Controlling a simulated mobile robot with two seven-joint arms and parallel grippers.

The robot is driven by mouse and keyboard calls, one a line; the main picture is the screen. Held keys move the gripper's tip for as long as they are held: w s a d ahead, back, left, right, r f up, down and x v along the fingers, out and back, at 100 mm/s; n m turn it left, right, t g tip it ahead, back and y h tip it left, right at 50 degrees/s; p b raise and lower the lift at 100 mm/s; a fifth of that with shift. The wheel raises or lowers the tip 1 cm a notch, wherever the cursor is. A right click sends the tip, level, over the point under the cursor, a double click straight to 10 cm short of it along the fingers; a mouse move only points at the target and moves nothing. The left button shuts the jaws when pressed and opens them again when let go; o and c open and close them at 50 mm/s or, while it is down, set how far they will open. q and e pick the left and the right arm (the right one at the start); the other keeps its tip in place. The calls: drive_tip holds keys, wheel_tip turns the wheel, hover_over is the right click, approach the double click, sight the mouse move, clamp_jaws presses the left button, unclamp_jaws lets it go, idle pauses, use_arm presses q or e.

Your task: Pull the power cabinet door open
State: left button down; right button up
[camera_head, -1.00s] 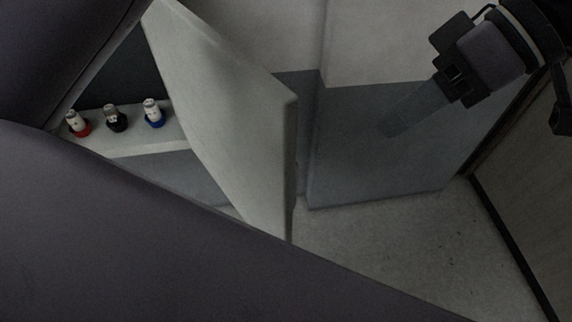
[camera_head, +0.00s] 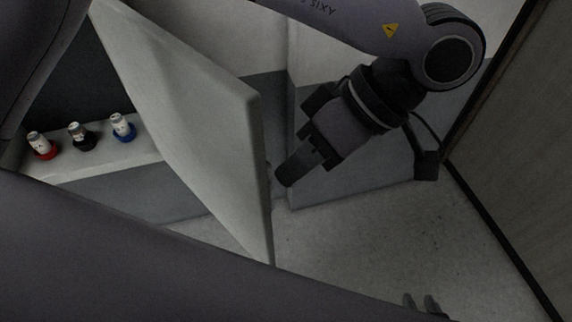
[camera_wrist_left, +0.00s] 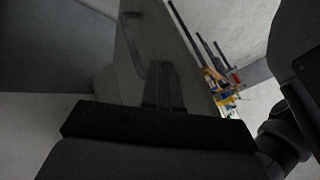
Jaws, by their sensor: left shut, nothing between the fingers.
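The power cabinet door (camera_head: 195,110) is a pale grey panel standing ajar, with the cabinet's dark inside visible to its left. My left gripper (camera_head: 284,182) is shut and empty, just right of the door's free edge; I cannot tell if it touches. In the left wrist view, its shut fingers (camera_wrist_left: 165,85) lie in front of the door's darker face (camera_wrist_left: 165,35), where a bent handle (camera_wrist_left: 139,45) shows. My right gripper (camera_head: 422,303) shows only its two fingertips at the bottom edge, a little apart; the rest is hidden.
Red (camera_head: 42,146), black (camera_head: 81,137) and blue (camera_head: 123,127) based terminals stand on a ledge inside the cabinet. Coloured parts (camera_wrist_left: 225,95) and dark rods show past the door in the wrist view. A brown panel (camera_head: 520,170) stands at right; the floor (camera_head: 370,240) between is clear.

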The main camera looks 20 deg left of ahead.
use_arm(q)
drive_tip(key=shift+s+a, duration=0.45)
drive_tip(key=shift+s, duration=0.4)
drive_tip(key=s+a+b, duration=0.1)
drive_tip(key=s+a, duration=0.2)
drive_tip(key=s, duration=0.2)
drive_tip(key=s+a+m+b, duration=0.1)
drive_tip(key=s+a, duration=0.2)
drive_tip(key=s, duration=0.3)
drive_tip(key=shift+a+t+b, duration=0.3)
drive_tip(key=shift+b, duration=0.1)
drive_tip(key=p+v, duration=0.3)
drive_tip(key=v, duration=0.4)
